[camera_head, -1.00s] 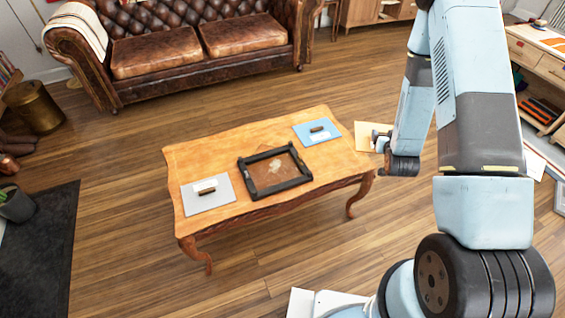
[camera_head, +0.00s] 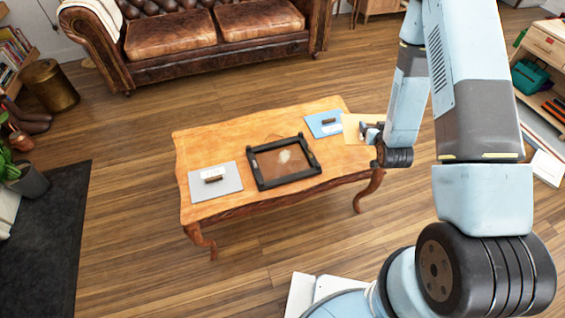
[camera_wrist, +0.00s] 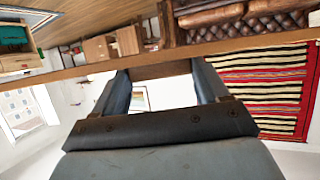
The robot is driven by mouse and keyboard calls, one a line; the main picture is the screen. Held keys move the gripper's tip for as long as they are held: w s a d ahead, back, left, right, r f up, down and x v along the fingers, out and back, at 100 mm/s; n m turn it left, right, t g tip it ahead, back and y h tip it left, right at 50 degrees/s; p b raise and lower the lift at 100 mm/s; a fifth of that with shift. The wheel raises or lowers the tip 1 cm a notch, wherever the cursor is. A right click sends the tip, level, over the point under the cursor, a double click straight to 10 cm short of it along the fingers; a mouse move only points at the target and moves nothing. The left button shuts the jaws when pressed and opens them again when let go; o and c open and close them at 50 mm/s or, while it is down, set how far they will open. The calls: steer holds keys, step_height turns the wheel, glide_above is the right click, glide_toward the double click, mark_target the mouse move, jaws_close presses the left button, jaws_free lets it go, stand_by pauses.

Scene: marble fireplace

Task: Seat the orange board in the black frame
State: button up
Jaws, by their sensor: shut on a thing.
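The pale orange board (camera_head: 351,127) is held by my gripper (camera_head: 369,131) at the right end of the coffee table, overlapping the tabletop in the head view. In the wrist view my gripper (camera_wrist: 162,84) is shut on a brown handle (camera_wrist: 160,70); the board (camera_wrist: 60,74) shows edge-on as a long thin strip. The black frame (camera_head: 313,162) lies flat in the middle of the table, with a brown inside and a pale patch. The board is apart from the frame, to its right and raised.
A grey board (camera_head: 227,184) with a dark handle lies left of the frame. A blue board (camera_head: 318,124) with a handle lies at the back right. The wooden table (camera_head: 225,138) has bare room behind the frame. A leather sofa (camera_head: 160,70) stands behind.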

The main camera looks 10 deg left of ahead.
steer(key=s+a+f+n+g+y, duration=0.1)
steer(key=s+a+n+g+y, duration=0.15)
steer(key=s+a, duration=0.5)
steer(key=s+a+f+n+g+y, duration=0.1)
steer(key=s+a+f+n+y, duration=0.2)
steer(key=a, duration=0.7)
steer(key=s+a+n+g+y, duration=0.2)
steer(key=s+a+n+y, duration=0.1)
steer(key=s+a, duration=0.5)
glide_above(286, 164)
steer(key=shift+a+f, duration=0.1)
steer(key=shift+f, duration=6.2)
steer(key=shift+f, duration=0.45)
steer(key=o, duration=1.1)
